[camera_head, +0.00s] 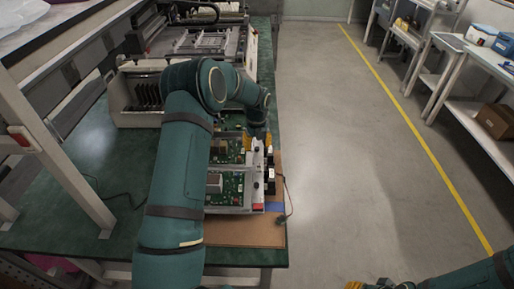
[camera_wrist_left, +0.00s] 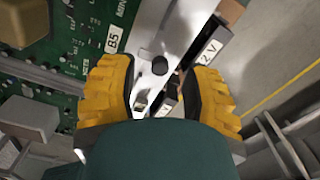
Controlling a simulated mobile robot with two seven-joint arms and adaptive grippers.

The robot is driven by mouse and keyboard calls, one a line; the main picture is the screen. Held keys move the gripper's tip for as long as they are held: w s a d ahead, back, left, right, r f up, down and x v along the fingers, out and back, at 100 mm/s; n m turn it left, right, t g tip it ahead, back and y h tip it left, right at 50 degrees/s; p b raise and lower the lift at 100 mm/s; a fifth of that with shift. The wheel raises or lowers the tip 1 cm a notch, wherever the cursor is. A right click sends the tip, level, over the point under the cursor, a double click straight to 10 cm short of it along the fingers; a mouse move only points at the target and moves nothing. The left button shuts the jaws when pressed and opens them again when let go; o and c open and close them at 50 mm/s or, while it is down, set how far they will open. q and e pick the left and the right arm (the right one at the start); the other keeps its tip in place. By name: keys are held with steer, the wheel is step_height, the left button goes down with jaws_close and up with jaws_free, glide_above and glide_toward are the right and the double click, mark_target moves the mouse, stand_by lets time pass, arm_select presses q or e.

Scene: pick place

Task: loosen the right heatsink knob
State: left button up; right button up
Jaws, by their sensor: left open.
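A green circuit board lies on the bench in the head view (camera_head: 226,186) and at the upper left of the left wrist view (camera_wrist_left: 80,40). A silver metal strip (camera_wrist_left: 172,28) runs along its edge, with a small round black knob (camera_wrist_left: 160,66) on it. I cannot tell whether this is the right heatsink knob. My left gripper (camera_wrist_left: 165,90) is open, its yellow fingers on either side of the strip with gaps. It also shows over the board's far right part in the head view (camera_head: 257,140). My right gripper (camera_head: 376,285) is cut off at the bottom edge.
A black part marked "12 V" (camera_wrist_left: 205,55) stands beside the strip, close to the right finger. A grey slotted rack (camera_head: 140,98) stands behind. The floor (camera_head: 340,150) to the right is clear.

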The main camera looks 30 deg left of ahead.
arm_select(q)
steer(key=shift+f, duration=0.7)
steer(key=shift+c, duration=0.4)
jaws_close()
